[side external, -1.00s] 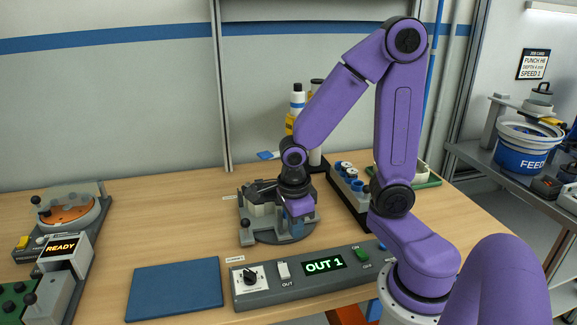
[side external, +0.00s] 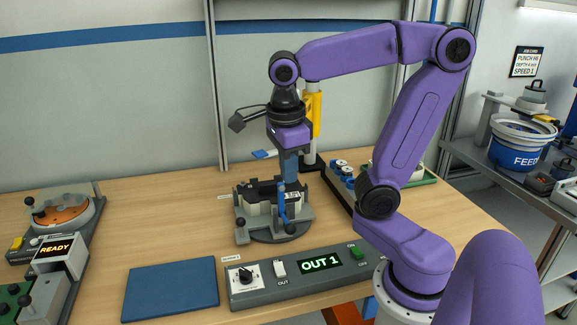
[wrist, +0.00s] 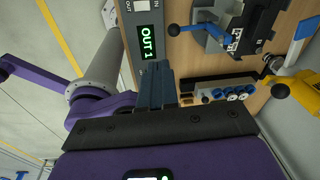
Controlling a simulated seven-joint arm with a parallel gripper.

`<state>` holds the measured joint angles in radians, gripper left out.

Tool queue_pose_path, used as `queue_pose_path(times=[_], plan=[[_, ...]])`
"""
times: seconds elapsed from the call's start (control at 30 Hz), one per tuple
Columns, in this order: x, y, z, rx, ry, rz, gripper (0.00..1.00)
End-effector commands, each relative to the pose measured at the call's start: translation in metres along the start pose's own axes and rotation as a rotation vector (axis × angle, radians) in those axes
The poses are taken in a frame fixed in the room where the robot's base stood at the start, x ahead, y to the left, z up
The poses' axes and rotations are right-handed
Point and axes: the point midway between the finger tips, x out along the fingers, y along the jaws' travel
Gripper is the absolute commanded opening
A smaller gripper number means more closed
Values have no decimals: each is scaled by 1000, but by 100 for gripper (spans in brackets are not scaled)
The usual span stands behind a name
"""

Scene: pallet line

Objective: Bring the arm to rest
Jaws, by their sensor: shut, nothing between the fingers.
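My gripper (side external: 290,174) is shut and empty, pointing down above the grey fixture (side external: 268,232) in the side external view. Its blue fingers also show pressed together in the wrist view (wrist: 155,72). The fixture stands on a dark round base and has a blue lever (side external: 283,208) at its front. From the side, the fingertips overlap the top of the fixture; in the wrist view a gap shows between the fingers and the fixture's blue lever (wrist: 190,29).
A control box (side external: 305,275) reading OUT 1 lies in front of the fixture. A blue mat (side external: 170,289) lies left of it. A rack of blue-and-white parts (side external: 343,178) stands right of the fixture. A station reading READY (side external: 60,251) is at the left. Wood table between is clear.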

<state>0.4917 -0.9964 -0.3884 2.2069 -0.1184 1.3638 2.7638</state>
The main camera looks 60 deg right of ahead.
Motion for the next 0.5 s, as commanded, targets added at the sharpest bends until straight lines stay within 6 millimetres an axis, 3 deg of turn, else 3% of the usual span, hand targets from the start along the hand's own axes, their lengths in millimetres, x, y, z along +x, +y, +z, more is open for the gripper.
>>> queue_pose_path(times=[0.13, 0.23, 0.5], plan=[[-4, 2, 0, -45, -3, 1, 0], [-1, 6, 1, -176, -8, 3, 0], [18, 29, 5, -827, -41, -1, 0]])
